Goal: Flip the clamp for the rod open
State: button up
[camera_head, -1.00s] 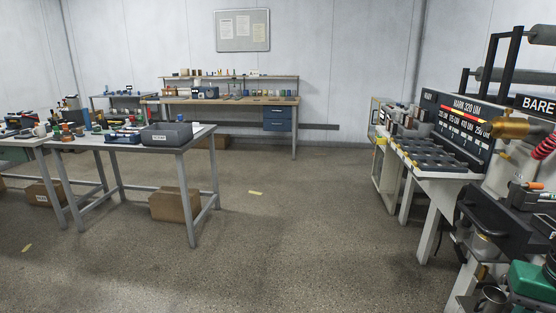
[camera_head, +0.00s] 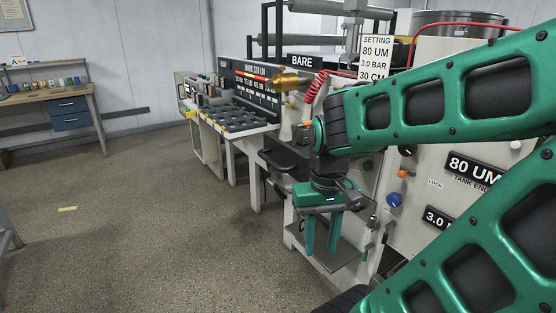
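My gripper (camera_head: 321,240) hangs pointing down in front of the coating machine, near the middle of the head view. Its two green fingers are apart, with nothing seen between them. My green arm covers much of the machine on the right. I cannot clearly pick out the rod or its clamp; they may be hidden behind my arm or too small to tell. Grey rollers (camera_head: 300,40) lie across the top of the machine, behind the BARE sign (camera_head: 303,61).
A control panel with an 80 UM label (camera_head: 475,168) and a blue knob (camera_head: 394,200) stands at right. A brass-coloured part (camera_head: 287,80) and red coiled hose (camera_head: 314,88) are above my gripper. A workbench with blue drawers (camera_head: 68,113) stands left.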

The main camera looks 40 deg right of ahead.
aim_at(294, 127)
jog(key=k, duration=0.5)
jog(key=z, duration=0.95)
jog(key=i, duration=0.75)
jog(key=u, duration=0.65)
